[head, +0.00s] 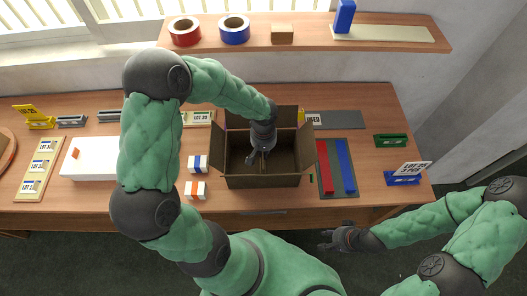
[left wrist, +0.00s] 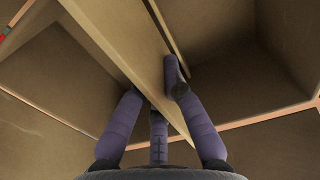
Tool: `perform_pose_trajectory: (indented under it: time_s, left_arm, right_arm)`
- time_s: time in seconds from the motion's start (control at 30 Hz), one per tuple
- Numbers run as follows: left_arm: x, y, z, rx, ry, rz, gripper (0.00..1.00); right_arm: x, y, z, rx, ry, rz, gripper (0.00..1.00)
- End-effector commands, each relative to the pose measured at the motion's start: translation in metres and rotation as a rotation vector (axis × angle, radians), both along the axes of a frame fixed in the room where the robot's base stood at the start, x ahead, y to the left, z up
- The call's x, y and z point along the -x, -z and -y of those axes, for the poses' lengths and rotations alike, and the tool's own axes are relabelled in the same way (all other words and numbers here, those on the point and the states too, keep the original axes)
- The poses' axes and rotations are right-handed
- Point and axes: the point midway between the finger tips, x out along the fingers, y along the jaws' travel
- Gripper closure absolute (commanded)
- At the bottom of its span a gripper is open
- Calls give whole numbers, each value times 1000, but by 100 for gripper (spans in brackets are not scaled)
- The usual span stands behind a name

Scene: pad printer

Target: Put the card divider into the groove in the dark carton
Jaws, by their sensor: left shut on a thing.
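The dark carton (head: 262,182) stands open on the table with its flaps up; its inner walls fill the left wrist view (left wrist: 40,75). My left gripper (head: 258,156) reaches down into it. In the left wrist view, my left gripper (left wrist: 158,100) is shut on the tan card divider (left wrist: 128,42), with fingers on both sides of it. The divider runs diagonally across the carton's inside. A dark strip beside its upper end may be the groove; whether the divider sits in it I cannot tell. My right gripper (head: 324,240) is open and empty, in front of the table.
A dark mat with a red bar (head: 325,166) and a blue bar (head: 345,165) lies right of the carton. Small white boxes (head: 196,189) and a white block (head: 90,157) are to the left. A shelf (head: 300,42) with tape rolls is behind.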

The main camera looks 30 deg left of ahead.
Motion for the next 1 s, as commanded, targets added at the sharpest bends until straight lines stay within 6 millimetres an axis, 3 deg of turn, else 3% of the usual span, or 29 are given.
perform_pose_trajectory:
  time_s: [1.0]
  left_arm:
    - [0,26,0,0,0,0,100]
  right_arm:
    - [0,26,0,0,0,0,60]
